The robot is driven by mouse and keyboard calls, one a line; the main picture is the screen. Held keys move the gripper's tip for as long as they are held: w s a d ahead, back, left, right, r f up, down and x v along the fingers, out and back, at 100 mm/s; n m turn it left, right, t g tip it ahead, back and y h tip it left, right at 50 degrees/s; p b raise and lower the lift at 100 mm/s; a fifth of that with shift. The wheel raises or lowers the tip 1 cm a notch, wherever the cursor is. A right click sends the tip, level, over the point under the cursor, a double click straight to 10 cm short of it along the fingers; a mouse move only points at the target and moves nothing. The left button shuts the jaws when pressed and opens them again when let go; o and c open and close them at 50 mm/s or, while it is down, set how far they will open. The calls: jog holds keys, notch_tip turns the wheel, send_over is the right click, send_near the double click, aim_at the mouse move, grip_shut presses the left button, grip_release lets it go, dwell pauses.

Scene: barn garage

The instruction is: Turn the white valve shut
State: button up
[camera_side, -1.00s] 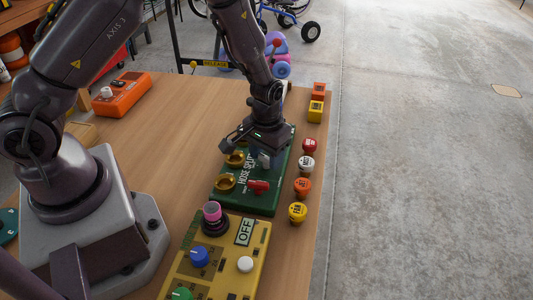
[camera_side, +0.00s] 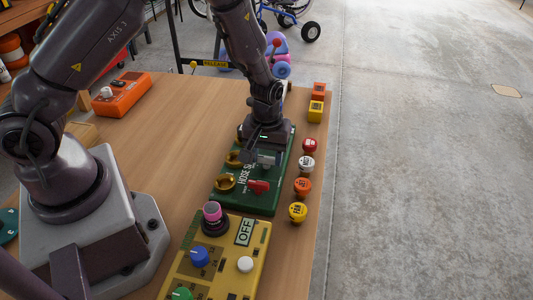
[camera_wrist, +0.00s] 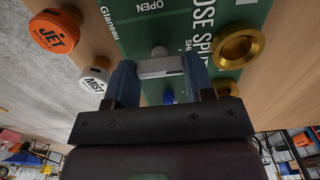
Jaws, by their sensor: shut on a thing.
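The white valve (camera_side: 267,158) is a small lever handle on the green hose splitter board (camera_side: 262,206). In the wrist view the white valve (camera_wrist: 160,67) lies crosswise between the two blue fingers of my gripper (camera_wrist: 160,78), which is shut on it. The side view shows my gripper (camera_side: 262,155) low over the board at this valve, partly hiding it. In the wrist view, "OPEN" is printed above the valve and cut-off "SH" lettering is to its right. A red valve (camera_side: 258,187) sits nearer the side camera, and a bit of a blue valve (camera_wrist: 168,97) shows beyond.
Brass outlets (camera_side: 225,182) line the board's left side. Red, white, orange and yellow round caps (camera_side: 298,212) stand along the table's right edge. A yellow control box (camera_side: 237,262) is in front.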

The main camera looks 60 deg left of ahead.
aim_at(264, 158)
jog(key=o, duration=0.9)
notch_tip(264, 158, up, 13)
jog(key=shift+r, duration=0.1)
dwell(0.3)
jog(key=s+r+m+t, duration=0.2)
jog(key=s+r+m, duration=0.1)
jog(key=s+r, duration=0.2)
jog(key=s+r+m+t, duration=0.1)
jog(key=s+r+m, duration=0.2)
jog(key=s+r, duration=0.3)
jog(key=s+r+m+t, duration=0.2)
jog(key=s+r+m, duration=0.1)
jog(key=s+r, duration=0.3)
jog(key=shift+s+r+t, duration=0.2)
jog(key=shift+s+t, duration=0.1)
jog(key=shift+s, duration=0.1)
